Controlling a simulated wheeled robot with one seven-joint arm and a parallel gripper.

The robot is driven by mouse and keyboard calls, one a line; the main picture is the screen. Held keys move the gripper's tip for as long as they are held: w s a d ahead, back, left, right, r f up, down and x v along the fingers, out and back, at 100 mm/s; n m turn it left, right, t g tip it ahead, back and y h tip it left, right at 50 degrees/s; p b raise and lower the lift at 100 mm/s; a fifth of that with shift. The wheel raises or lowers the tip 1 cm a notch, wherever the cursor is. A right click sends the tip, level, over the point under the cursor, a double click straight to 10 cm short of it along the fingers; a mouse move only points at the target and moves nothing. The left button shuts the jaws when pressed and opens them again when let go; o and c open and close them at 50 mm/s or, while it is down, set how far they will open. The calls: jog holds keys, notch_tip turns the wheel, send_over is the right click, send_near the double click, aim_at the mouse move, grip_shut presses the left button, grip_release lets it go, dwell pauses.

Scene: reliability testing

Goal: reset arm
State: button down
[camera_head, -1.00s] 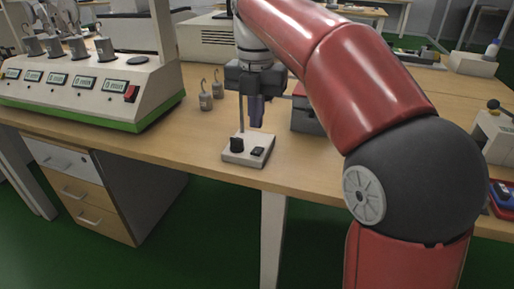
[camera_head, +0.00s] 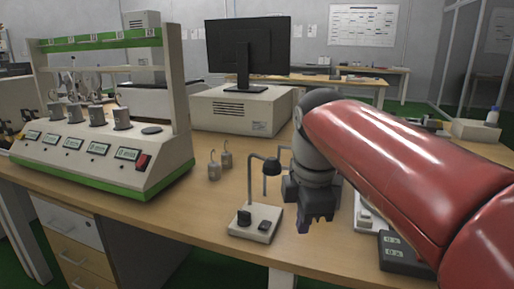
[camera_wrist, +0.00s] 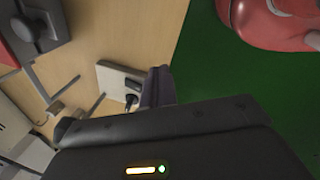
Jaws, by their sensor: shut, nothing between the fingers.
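My gripper (camera_head: 304,226) hangs fingers down at the end of my red arm, just right of a small stand and over the table's front part. It is shut with nothing in it. In the wrist view its dark fingers (camera_wrist: 157,87) show at the middle, beside the stand's white base (camera_wrist: 118,80). The small stand (camera_head: 255,224) has a white base with a black knob, a thin post and a dark head on a short arm. It stands upright on the wooden table (camera_head: 170,222), apart from my gripper as far as the head view shows.
Two small hooked weights (camera_head: 220,163) stand behind the stand. A monitor (camera_head: 249,47) on a beige case (camera_head: 240,110) is at the back. A dark box (camera_head: 402,252) lies right of my gripper.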

jog(key=s+d+f+m+t, duration=0.1)
jog(key=s+d+f+m, duration=0.2)
jog(key=s+f+m, duration=0.3)
jog(key=s+d+f+m+t, duration=0.2)
jog(key=s+f+m, duration=0.4)
jog(key=m, duration=0.7)
jog(key=shift+s+d+f, duration=0.35)
jog(key=shift+d+f, duration=0.1)
jog(key=shift+d, duration=0.45)
